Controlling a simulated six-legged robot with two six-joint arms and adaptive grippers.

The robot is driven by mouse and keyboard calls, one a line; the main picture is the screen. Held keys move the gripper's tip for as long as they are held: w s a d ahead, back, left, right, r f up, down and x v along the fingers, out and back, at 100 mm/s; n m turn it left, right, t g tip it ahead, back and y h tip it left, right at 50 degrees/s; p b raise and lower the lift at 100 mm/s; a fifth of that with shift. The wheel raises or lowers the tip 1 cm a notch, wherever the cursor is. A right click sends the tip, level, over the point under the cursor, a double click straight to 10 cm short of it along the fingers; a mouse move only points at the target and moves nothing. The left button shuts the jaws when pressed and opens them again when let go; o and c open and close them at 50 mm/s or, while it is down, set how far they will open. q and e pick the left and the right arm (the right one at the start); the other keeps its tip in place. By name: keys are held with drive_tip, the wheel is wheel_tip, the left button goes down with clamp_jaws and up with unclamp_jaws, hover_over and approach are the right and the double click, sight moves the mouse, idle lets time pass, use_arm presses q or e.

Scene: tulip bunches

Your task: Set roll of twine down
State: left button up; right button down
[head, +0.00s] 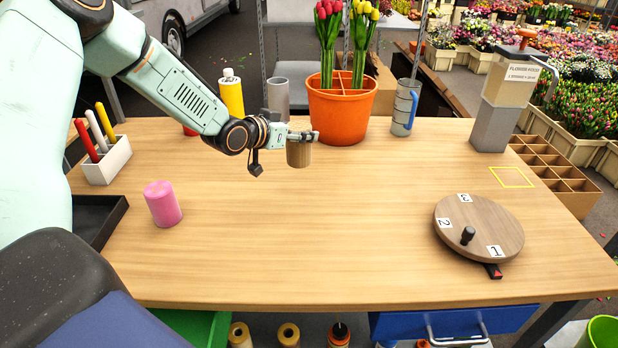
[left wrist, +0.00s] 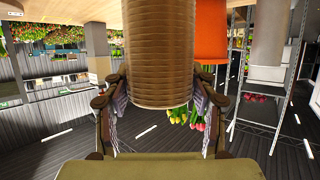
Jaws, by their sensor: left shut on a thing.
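The roll of twine (head: 298,156) is a brown upright cylinder near the back middle of the table, just in front of the orange pot. My left gripper (head: 301,136) is shut on it near its top. In the left wrist view the roll (left wrist: 158,60) fills the space between the two fingers (left wrist: 158,118), its ridged windings showing. Whether its base touches the wooden table (head: 330,240) or hangs slightly above it, I cannot tell. My right gripper is in neither view.
The orange pot (head: 340,112) with tulips stands behind the roll. A yellow bottle (head: 232,96), a grey cylinder (head: 278,97) and a grey mug (head: 403,108) are nearby. A pink roll (head: 162,204) stands left, a round numbered turntable (head: 480,222) right. The table's middle is clear.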

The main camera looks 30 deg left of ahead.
sight(300, 163)
use_arm(q)
drive_tip(key=shift+w+d+r+y, duration=0.15)
drive_tip(key=shift+w+y, duration=0.15)
drive_tip(key=shift+w, duration=0.15)
drive_tip(key=f, duration=0.2)
drive_tip(key=f+b, duration=0.1)
drive_tip(key=f, duration=0.2)
drive_tip(key=shift+s+a+f+b, duration=0.15)
drive_tip(key=shift+a+f+b, duration=0.15)
drive_tip(key=shift+a+f, duration=0.1)
drive_tip(key=shift+f, duration=0.45)
drive_tip(key=f, duration=0.1)
drive_tip(key=f+b, duration=0.1)
drive_tip(key=shift+d+f, duration=0.3)
drive_tip(key=shift+f, duration=0.05)
drive_tip(key=shift+a+f, duration=0.1)
drive_tip(key=shift+f, duration=0.15)
drive_tip(key=shift+a+f, duration=0.1)
drive_tip(key=o, duration=1)
drive_tip(key=shift+c, duration=0.2)
drive_tip(key=o, duration=0.3)
drive_tip(key=shift+f, duration=0.15)
drive_tip(key=shift+r, duration=0.2)
